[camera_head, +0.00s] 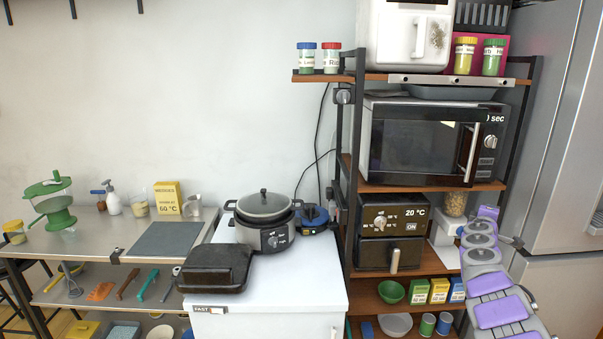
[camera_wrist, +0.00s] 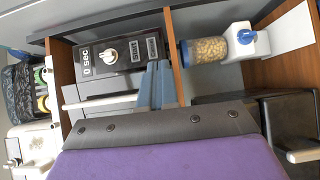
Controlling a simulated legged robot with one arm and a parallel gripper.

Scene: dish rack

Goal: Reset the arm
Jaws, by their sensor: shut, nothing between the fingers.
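My arm (camera_head: 497,312), with purple pads and grey joints, rises along the right side of the head view, in front of the shelf rack and beside the fridge. My gripper (camera_wrist: 155,88) shows in the wrist view as two blue-grey fingers close together, shut and empty. In that turned view the fingers overlap the front of the microwave (camera_wrist: 100,85), near its control panel; I cannot tell the gap between them. No object is held.
The shelf rack (camera_head: 349,215) carries the microwave (camera_head: 415,140), an air fryer (camera_head: 385,222) and several small jars and boxes. A grey fridge (camera_head: 560,140) stands at the right. A cooker (camera_head: 262,225) and black pan (camera_head: 215,267) sit on a white cabinet (camera_head: 290,290).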

